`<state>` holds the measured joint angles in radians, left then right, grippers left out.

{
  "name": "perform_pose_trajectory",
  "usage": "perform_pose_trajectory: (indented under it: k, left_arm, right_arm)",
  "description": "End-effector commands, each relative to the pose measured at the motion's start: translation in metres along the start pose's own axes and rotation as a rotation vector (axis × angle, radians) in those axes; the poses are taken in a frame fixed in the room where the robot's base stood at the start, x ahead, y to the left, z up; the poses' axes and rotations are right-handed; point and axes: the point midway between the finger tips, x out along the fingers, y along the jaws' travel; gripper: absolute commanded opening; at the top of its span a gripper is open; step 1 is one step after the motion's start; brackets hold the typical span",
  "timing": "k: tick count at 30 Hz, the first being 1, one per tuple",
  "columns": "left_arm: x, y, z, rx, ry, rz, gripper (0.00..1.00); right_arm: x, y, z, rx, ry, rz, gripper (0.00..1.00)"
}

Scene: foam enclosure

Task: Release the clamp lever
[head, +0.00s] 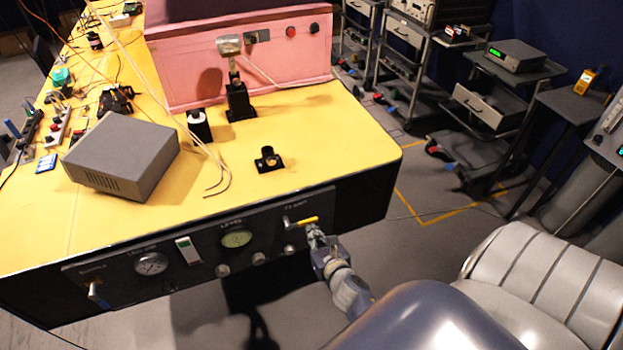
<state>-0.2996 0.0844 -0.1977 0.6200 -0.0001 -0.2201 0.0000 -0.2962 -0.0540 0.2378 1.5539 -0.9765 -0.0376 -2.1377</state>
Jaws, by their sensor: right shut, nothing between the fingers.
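The clamp lever (303,222) is a yellow handle on the dark front panel (205,245) of the yellow-topped table, under a label that seems to read CLAMP. It points to the right and lies close to level. My right gripper (314,232) is shut and empty. It is just below and to the right of the lever's outer end; whether it touches the lever I cannot tell. The fingertips are small and partly blurred in the head view. My left gripper is not in view.
A grey box (122,155), a small black mount (268,160) and a pink enclosure (280,60) stand on the yellow top. A grey padded seat (545,270) is at the right.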

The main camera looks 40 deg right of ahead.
Motion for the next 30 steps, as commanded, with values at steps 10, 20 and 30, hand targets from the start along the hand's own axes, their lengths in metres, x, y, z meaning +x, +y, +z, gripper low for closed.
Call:
perform_pose_trajectory:
  k: [10, 20, 30]
  left_arm:
    - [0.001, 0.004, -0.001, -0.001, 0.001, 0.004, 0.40]
    - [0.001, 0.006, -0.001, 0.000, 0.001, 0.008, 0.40]
    - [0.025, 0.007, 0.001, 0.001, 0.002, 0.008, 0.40]
  right_arm:
    - [-0.001, 0.000, 0.004, -0.046, -0.003, -0.014, 0.00]
    - [-0.001, 0.000, 0.004, -0.046, -0.003, -0.013, 0.00]
    - [0.014, -0.011, -0.018, -0.048, -0.002, -0.014, 0.00]
